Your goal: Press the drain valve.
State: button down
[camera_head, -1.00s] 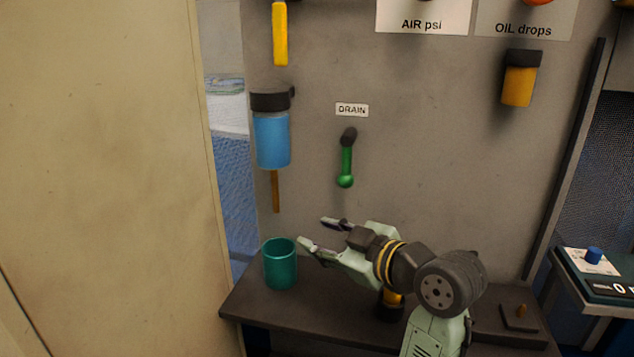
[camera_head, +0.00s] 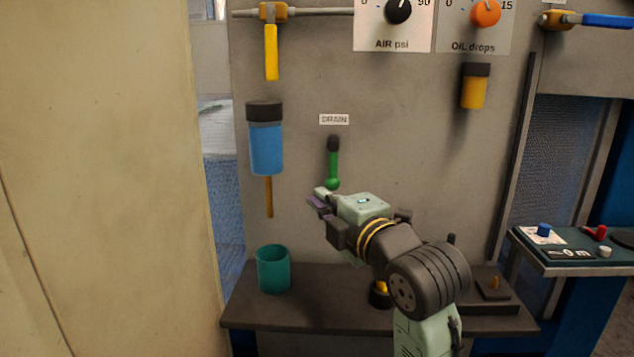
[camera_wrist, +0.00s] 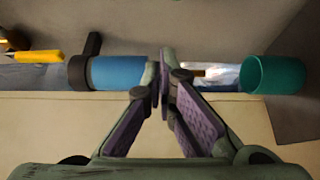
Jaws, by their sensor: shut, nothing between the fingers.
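The DRAIN label (camera_head: 334,119) is on the grey panel, above a green lever with a ball end (camera_head: 332,165) that hangs straight down from a dark pivot. My gripper (camera_head: 318,198) is shut and empty. In the head view its fingertips are just below and left of the green ball; I cannot tell whether they touch it. In the wrist view the closed fingertips of my gripper (camera_wrist: 160,75) appear in front of the blue bowl (camera_wrist: 118,73), and the green lever does not show there.
The blue filter bowl (camera_head: 266,148) with a brown tube hangs left of the lever. A teal cup (camera_head: 273,270) stands on the dark shelf (camera_head: 325,311) beneath. Dials (camera_head: 398,12) and a yellow bowl (camera_head: 473,90) are upper right. A beige door (camera_head: 100,170) fills the left.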

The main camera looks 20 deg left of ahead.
aim_at(333, 163)
jog(key=w+a+p, duration=0.3)
jog(key=w+p, duration=0.1)
jog(key=w, duration=0.4)
jog(key=shift+w+a, duration=0.35)
jog(key=shift+w+f, duration=0.1)
dwell(0.4)
